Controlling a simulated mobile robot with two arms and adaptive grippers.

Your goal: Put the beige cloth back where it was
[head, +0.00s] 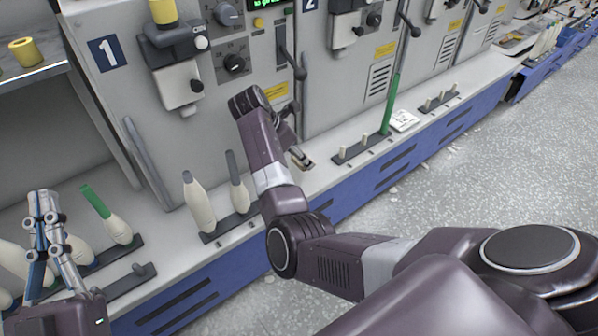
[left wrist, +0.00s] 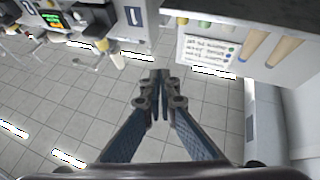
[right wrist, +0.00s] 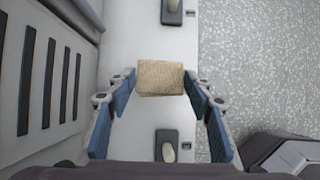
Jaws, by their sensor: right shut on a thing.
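The beige cloth (right wrist: 160,78), a small folded block, is between the fingertips of my right gripper (right wrist: 160,82) in the right wrist view. The gripper is shut on it, above the pale ledge. In the head view my right arm hides most of that gripper; a small part (head: 301,157) shows beside the forearm, in front of the machine. My left gripper (head: 42,194) is at the lower left of the head view, over the bobbins. In the left wrist view its fingertips (left wrist: 160,77) meet, with nothing between them.
Bobbins (head: 198,203) stand on dark holders along the ledge (head: 340,185). A tall green tube (head: 391,103) stands on a holder, with a white printed card (head: 404,121) beside it. Pegs (right wrist: 169,152) lie below and above the cloth. The ledge between those holders looks clear.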

